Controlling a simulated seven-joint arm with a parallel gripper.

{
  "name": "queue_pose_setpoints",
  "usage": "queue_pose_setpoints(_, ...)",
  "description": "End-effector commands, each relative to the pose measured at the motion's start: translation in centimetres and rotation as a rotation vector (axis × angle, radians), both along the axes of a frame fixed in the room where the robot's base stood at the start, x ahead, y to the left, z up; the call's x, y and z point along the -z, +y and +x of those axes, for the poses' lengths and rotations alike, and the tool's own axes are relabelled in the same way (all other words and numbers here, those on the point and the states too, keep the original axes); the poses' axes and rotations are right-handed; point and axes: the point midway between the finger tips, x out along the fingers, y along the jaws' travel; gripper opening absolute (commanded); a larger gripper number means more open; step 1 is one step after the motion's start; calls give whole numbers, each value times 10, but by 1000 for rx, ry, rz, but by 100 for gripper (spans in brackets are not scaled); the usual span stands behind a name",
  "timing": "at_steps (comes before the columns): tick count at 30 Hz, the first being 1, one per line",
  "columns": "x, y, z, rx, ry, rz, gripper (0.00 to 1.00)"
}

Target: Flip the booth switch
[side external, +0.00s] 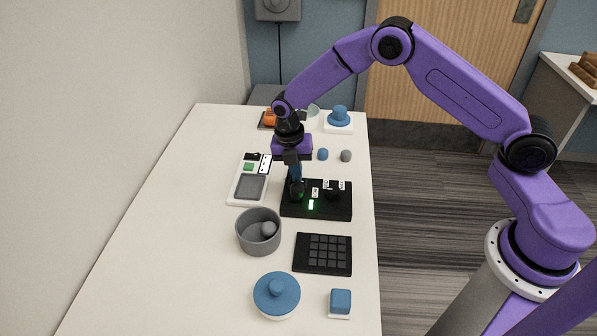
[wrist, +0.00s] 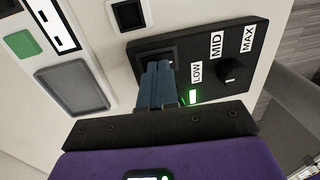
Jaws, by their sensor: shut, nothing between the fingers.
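A black control panel (side external: 333,211) lies on the white table, with a knob and white labels reading LOW, MID and MAX; it also shows in the wrist view (wrist: 215,58). A green light (wrist: 193,97) glows by the LOW label. A dark framed part that looks like a switch (wrist: 172,54) sits at the panel's left end, mostly hidden by my fingers. My gripper (wrist: 155,68) is shut and empty, its blue fingertips over that part; contact cannot be told. In the side view my gripper (side external: 297,185) points down at the panel's left end. Which part is the booth switch is unclear.
A white device with a grey pad (side external: 252,187) lies left of the panel. A small black-framed square (wrist: 128,14) is beyond it. A grey pot (side external: 258,233), black keypad (side external: 323,254) and blue-lidded dish (side external: 277,294) are nearer the camera. The table's left side is clear.

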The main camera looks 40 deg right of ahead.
Motion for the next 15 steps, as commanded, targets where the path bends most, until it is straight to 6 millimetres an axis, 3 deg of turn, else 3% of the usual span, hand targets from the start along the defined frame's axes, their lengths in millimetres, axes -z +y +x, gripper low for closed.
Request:
queue_pose_setpoints(8,-4,0,0,0,0,0,0)
queue_pose_setpoints(15,-38,-3,-2,0,-3,1,0)
